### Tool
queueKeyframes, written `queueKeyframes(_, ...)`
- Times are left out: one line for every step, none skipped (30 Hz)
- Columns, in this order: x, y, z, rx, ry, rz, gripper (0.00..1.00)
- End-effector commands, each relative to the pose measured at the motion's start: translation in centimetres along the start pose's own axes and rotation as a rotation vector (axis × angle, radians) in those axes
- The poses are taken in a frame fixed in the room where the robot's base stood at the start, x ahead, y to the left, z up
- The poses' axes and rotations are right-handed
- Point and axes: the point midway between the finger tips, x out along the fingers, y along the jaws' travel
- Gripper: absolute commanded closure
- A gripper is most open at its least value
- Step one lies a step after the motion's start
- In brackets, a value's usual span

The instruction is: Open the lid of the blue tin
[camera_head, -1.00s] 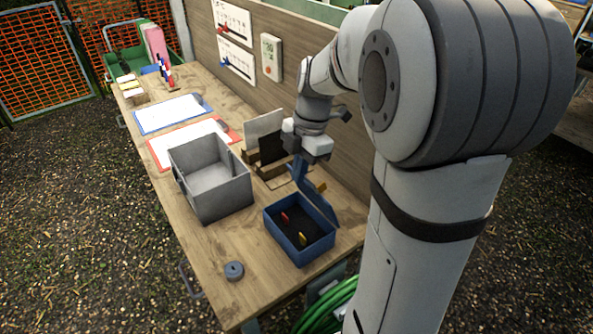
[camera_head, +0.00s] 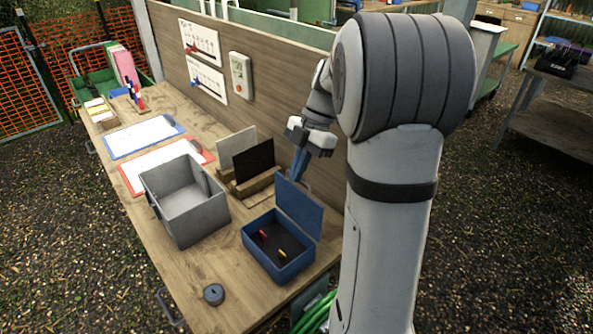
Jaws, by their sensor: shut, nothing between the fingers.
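The blue tin (camera_head: 262,261) stands on the wooden bench near its front right part. Its lid (camera_head: 298,207) stands up at the back edge of the tin, open. Inside lie a red item (camera_head: 264,234) and a yellow item (camera_head: 282,254) on a dark bottom. My gripper (camera_head: 299,165) is behind and above the lid, its blue fingers pointing down and shut, with nothing seen in them. The lid hides part of the fingertips, and I cannot tell whether they touch it.
A grey open box (camera_head: 178,218) stands left of the tin. A wooden holder with a dark panel (camera_head: 253,161) is behind it. A dark round object (camera_head: 213,294) lies near the front edge. Clipboards (camera_head: 143,137) lie farther left. The bench's back wall (camera_head: 270,98) is close behind my gripper.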

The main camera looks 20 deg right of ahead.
Motion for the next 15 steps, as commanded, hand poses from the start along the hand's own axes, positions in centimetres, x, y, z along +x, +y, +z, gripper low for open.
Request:
queueKeyframes(-0.5, 0.1, -0.2, -0.002, -0.003, 0.003, 1.00)
queueKeyframes(-0.8, 0.1, -0.4, -0.002, -0.004, 0.004, 1.00)
queueKeyframes(-1.4, 0.1, -0.7, -0.003, -0.004, 0.004, 1.00)
queueKeyframes(-1.9, 0.1, -0.9, -0.004, -0.005, 0.004, 1.00)
queueKeyframes(-2.5, 0.1, -1.2, -0.004, -0.005, 0.004, 1.00)
queueKeyframes(-3.2, 0.1, -1.5, -0.003, -0.005, 0.004, 1.00)
queueKeyframes(-3.7, 0.1, -1.8, -0.003, -0.005, 0.004, 1.00)
queueKeyframes(-4.3, 0.0, -2.1, -0.003, -0.005, 0.004, 1.00)
queueKeyframes(-5.0, 0.1, -2.4, -0.004, -0.005, 0.005, 1.00)
queueKeyframes(-5.5, 0.0, -2.7, -0.003, -0.004, 0.004, 1.00)
queueKeyframes(-6.0, 0.0, -2.9, -0.003, -0.004, 0.004, 1.00)
queueKeyframes(-6.5, 0.0, -3.2, -0.002, -0.004, 0.003, 1.00)
queueKeyframes(-6.9, 0.0, -3.4, -0.002, -0.003, 0.003, 1.00)
queueKeyframes(-7.3, 0.0, -3.6, -0.002, -0.003, 0.002, 1.00)
queueKeyframes(-7.7, 0.0, -3.8, -0.003, -0.002, 0.002, 1.00)
